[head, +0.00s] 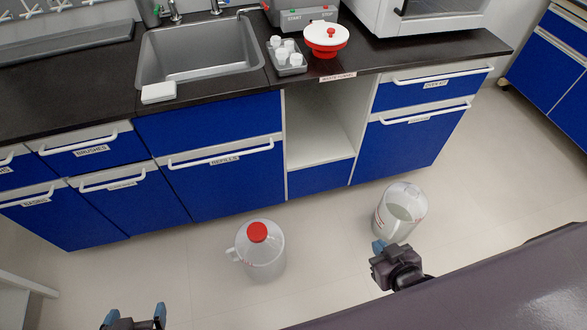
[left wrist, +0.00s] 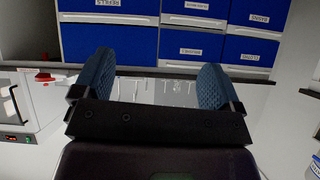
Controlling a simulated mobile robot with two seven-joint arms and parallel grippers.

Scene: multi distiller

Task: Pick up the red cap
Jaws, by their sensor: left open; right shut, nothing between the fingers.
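The red cap (head: 257,231) sits on top of a clear jug with a side handle (head: 262,262), which stands upright on the floor in front of the cabinets. My left gripper (head: 135,315) is at the bottom left of the head view, apart from the jug. Its two blue fingers are spread with nothing between them; it also shows open in the left wrist view (left wrist: 153,80). My right gripper (head: 381,247) is shut and empty, to the right of the jug and just in front of a clear cylindrical container (head: 399,212). I cannot tell whether they touch.
Blue-fronted cabinets (head: 222,145) with white handles line the back under a dark counter. The floor around the jug is clear.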

